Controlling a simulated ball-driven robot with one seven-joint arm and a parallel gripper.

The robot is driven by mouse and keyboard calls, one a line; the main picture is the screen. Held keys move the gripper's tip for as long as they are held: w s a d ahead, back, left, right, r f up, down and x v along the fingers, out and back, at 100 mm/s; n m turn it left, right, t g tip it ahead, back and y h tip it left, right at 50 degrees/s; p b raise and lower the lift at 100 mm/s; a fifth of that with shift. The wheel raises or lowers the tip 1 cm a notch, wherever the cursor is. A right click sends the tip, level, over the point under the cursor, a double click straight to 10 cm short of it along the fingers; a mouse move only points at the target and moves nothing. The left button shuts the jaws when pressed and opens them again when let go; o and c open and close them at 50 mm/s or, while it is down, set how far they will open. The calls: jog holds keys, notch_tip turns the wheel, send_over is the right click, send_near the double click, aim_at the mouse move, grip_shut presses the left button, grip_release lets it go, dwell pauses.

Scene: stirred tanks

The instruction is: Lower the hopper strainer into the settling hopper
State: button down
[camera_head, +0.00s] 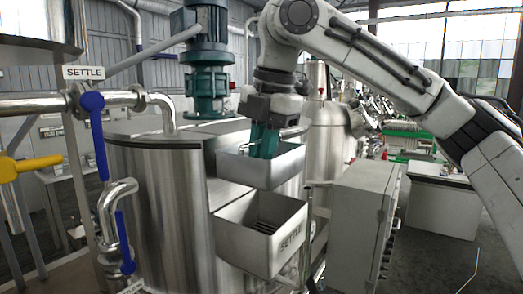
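The settling hopper (262,240) is an open steel box marked SETTLE on the front of a large steel tank. The hopper strainer (282,170) is a smaller open steel basket. It hangs from my gripper (265,148), above the hopper mouth and apart from it. Teal fingers reach down to the strainer's back side, where a thin handle shows beside them. The gripper looks shut on the strainer's handle, though the contact is partly hidden. The strainer looks nearly level. Slots show inside the hopper below it.
The steel tank (165,190) stands behind the hopper, with a teal motor (208,70) on top. Pipes with blue valve handles (95,130) and a yellow handle (35,165) are at left. A grey control cabinet (355,225) stands close on the right. Floor shows at lower right.

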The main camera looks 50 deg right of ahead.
jog(key=shift+f+b, duration=5.15)
jog(key=shift+b, duration=0.1)
jog(key=shift+f+b, duration=0.8)
jog(key=shift+f, duration=1.25)
jog(key=c, duration=1.1)
grip_release()
jog(key=shift+r, duration=0.1)
jog(key=r, duration=0.3)
jog(key=s+r, duration=0.1)
jog(key=r, duration=0.3)
jog(key=s+r, duration=0.1)
jog(key=r, duration=0.2)
jog(key=shift+r, duration=0.2)
